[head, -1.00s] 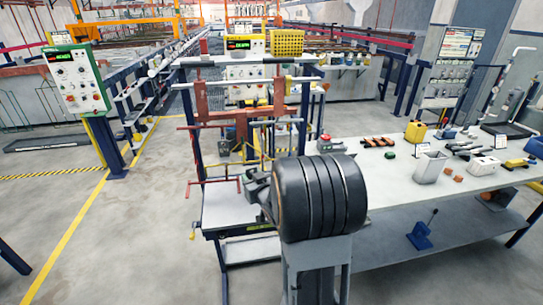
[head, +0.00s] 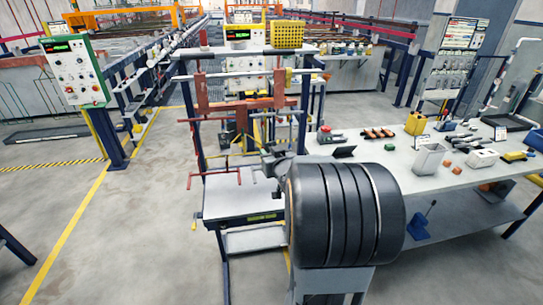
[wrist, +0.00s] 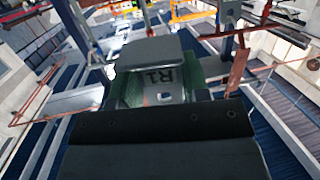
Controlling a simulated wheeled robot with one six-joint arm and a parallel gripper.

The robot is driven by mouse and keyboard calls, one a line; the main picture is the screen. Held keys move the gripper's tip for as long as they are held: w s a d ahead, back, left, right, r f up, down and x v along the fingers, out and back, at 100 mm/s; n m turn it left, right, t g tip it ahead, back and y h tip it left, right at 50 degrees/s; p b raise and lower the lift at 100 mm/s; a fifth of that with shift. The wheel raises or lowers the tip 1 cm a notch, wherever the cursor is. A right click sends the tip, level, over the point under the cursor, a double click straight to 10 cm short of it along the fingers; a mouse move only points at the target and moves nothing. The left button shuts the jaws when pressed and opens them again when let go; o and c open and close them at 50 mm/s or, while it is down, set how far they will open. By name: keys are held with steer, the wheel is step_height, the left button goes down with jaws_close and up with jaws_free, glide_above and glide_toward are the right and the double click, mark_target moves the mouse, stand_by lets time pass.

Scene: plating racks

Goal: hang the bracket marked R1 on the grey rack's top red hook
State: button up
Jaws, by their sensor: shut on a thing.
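My gripper (wrist: 158,98) is shut on the bracket marked R1 (wrist: 166,76), a pale grey plate whose lettering appears upside down in the wrist view. Green surfaces flank the plate, and a dark part of my gripper covers its lower end. In the head view the large black arm link hides most of the gripper and the bracket. The rack (head: 240,119) stands behind and left of my arm, with grey bars and red-brown pieces (head: 202,95) on it. Thin red rods show on its left (head: 189,150). I cannot tell which one is the top red hook.
A pale workbench (head: 400,165) on the right holds a yellow container (head: 416,123), a grey bin (head: 429,160) and small parts. A control panel (head: 75,75) stands at left. A yellow basket (head: 287,35) sits atop the rack.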

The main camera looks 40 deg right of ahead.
steer(key=d+r+b+x, duration=0.1)
steer(key=x, duration=0.7)
steer(key=shift+d+f, duration=0.2)
steer(key=shift+d, duration=0.15)
steer(key=shift+w+d, duration=0.2)
steer(key=shift+w, duration=0.3)
stand_by(0.8)
steer(key=shift+w+d, duration=0.2)
steer(key=shift+w, duration=0.3)
steer(key=shift+w+d+f+b, duration=0.4)
steer(key=shift+w+f+b, duration=0.25)
steer(key=shift+w, duration=0.1)
stand_by(0.9)
stand_by(0.3)
